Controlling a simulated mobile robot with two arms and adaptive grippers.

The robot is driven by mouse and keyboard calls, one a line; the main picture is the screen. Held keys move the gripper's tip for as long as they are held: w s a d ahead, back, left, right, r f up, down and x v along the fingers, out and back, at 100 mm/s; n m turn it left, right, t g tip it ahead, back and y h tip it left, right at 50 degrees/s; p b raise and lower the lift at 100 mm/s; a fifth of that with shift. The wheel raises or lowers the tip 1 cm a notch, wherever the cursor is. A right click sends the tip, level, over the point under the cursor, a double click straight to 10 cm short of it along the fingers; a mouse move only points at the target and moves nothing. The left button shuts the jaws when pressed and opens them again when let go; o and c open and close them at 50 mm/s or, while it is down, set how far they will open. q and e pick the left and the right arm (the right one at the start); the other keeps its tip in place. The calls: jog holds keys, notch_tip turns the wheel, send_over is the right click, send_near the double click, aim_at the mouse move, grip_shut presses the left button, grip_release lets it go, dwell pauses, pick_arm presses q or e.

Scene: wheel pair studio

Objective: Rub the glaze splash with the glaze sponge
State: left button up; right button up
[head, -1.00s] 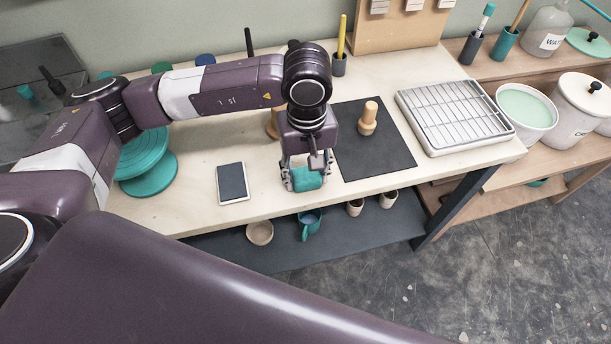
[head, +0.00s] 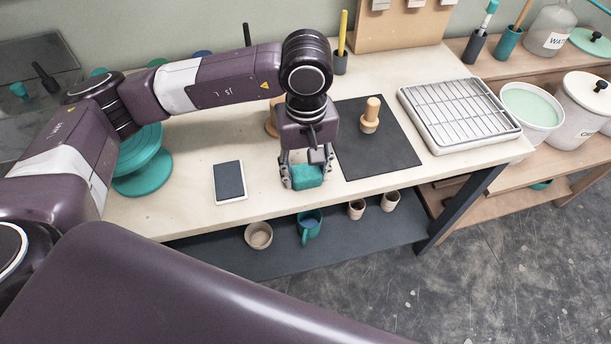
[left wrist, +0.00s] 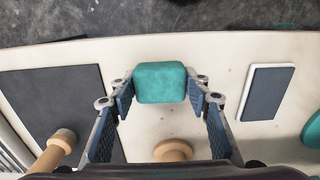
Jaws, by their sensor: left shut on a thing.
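My left gripper (head: 305,178) is shut on the teal glaze sponge (head: 308,177), near the front edge of the pale worktable (head: 200,210). In the left wrist view the sponge (left wrist: 160,82) sits between the fingertips of the left gripper (left wrist: 160,90). I cannot tell whether the sponge touches the tabletop. I cannot make out a glaze splash in either view; the sponge and gripper hide part of the table. My right gripper is not in view.
A dark mat (head: 385,155) with a wooden stamp (head: 370,115) lies right of the gripper. A dark-faced tablet (head: 230,180) lies to its left, beyond it a teal turntable (head: 143,165). A wire rack tray (head: 460,115) stands at the right end. Cups (head: 357,209) stand on the lower shelf.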

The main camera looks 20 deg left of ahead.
pick_arm(q)
jog(key=shift+s+d, duration=0.2)
jog(key=shift+s, duration=0.1)
jog(key=shift+r, duration=0.7)
jog(key=p, duration=0.8)
jog(key=shift+w+r+p, duration=0.1)
jog(key=shift+r+p, duration=0.15)
jog(key=shift+p, duration=0.15)
jog(key=shift+f+p, duration=0.25)
jog(key=shift+p, duration=0.3)
jog(key=shift+f, duration=0.15)
